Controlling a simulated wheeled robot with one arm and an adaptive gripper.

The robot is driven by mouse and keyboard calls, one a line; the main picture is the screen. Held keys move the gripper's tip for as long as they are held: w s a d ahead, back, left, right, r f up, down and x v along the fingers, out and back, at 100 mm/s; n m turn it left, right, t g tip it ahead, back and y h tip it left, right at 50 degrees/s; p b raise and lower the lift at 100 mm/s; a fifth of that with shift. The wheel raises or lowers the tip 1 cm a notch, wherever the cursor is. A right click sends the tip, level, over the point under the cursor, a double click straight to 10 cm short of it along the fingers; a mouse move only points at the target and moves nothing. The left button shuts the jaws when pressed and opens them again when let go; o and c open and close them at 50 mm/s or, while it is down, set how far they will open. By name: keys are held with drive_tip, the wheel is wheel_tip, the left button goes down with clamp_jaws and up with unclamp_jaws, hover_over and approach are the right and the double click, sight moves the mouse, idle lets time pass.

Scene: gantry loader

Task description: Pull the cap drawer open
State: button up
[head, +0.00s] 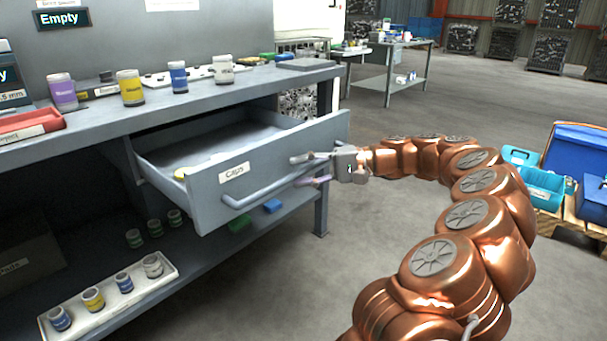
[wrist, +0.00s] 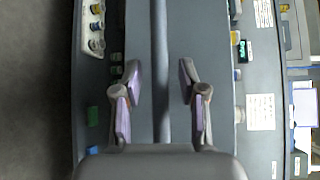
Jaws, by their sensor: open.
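The cap drawer (head: 210,203), grey with a "Caps" label, stands pulled out from under the workbench, its inside showing. A few items, one yellow, lie in it near the front. Its long bar handle (head: 250,196) runs along the front; it also shows in the wrist view (wrist: 160,30). My gripper (head: 305,170) is at the right end of the handle. In the wrist view its fingers (wrist: 159,75) are spread apart, one on each side of the bar, with gaps between. In the head view I cannot tell whether a finger touches the bar.
The workbench top (head: 215,92) holds several jars and a red tray (head: 28,124). The shelf below holds a white tray (head: 110,298) of jars. The floor in front of the drawer is clear.

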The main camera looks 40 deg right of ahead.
clamp_jaws()
idle(0.3)
idle(0.4)
